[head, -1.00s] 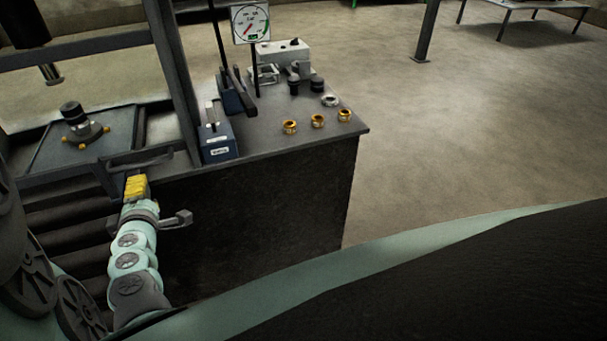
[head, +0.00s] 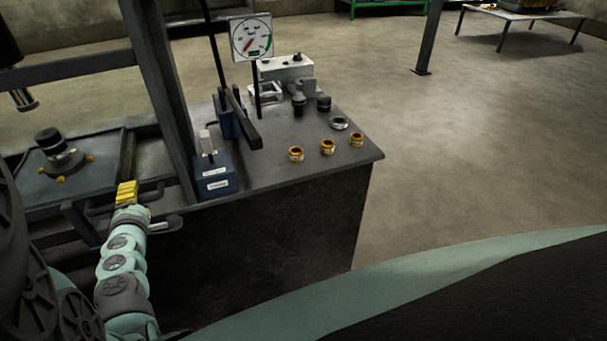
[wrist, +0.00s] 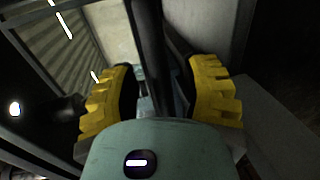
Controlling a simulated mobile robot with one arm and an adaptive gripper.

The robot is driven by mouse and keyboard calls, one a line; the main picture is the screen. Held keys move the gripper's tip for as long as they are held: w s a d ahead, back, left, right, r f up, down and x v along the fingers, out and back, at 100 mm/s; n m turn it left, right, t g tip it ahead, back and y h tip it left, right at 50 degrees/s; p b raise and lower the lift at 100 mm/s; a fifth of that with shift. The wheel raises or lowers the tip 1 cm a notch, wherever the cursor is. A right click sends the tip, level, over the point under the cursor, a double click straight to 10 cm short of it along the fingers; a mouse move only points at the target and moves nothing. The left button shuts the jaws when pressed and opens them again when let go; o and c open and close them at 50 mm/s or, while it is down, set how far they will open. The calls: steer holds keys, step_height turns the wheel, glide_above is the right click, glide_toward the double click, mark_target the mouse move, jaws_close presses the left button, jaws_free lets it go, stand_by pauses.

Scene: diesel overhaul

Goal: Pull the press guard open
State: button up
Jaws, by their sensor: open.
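The press guard's dark handle bar (head: 152,189) is at the lower front of the press frame, at the left of the head view. My gripper (head: 127,190), with yellow finger pads, is at the left part of this bar. In the wrist view my gripper (wrist: 164,92) is open, its two pads well apart. A dark bar (wrist: 149,40), seemingly the handle, runs between the pads. I cannot tell whether either pad touches it. The guard's panel is hard to make out, and my arm hides part of its lower edge.
A blue box with a lever (head: 215,178) stands right of the press post (head: 165,90). A gauge (head: 251,38), a white box (head: 285,68) and several brass rings (head: 327,147) are on the bench (head: 270,170). The floor to the right (head: 480,150) is open.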

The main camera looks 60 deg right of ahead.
steer(key=shift+s, duration=0.1)
jaws_close()
stand_by(0.3)
